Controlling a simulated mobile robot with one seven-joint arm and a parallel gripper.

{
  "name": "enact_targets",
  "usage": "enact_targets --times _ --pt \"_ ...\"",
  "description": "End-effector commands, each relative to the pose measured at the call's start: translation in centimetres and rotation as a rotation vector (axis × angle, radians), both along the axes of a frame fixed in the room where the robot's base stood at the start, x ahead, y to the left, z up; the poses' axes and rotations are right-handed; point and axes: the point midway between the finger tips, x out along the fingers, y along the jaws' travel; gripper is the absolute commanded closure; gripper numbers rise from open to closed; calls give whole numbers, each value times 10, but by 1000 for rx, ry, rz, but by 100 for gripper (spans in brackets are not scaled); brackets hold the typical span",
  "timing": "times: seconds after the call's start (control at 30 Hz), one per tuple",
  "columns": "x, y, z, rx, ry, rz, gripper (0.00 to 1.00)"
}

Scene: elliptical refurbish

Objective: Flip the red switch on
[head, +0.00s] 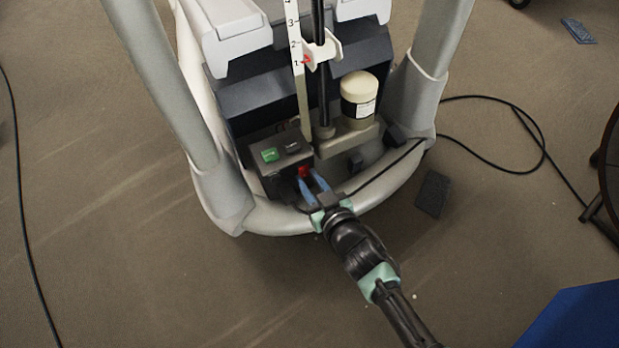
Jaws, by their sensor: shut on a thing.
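A cream-capped cylinder (358,98) stands to the right. Grey frame tubes rise on both sides. A black cable (510,172) and a dark pad (432,194) lie right.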

Motion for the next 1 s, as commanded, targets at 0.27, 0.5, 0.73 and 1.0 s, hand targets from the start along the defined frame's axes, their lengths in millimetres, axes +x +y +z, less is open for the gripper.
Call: enact_targets --times 0.27,0.5,0.73,1.0 --pt "0 0 -11 40 -77 -2 100" --pt "1 0 -12 98 -198 -1 100" --pt "0 0 -9 113 -235 0 100" --pt "0 0 -8 113 -234 0 65"
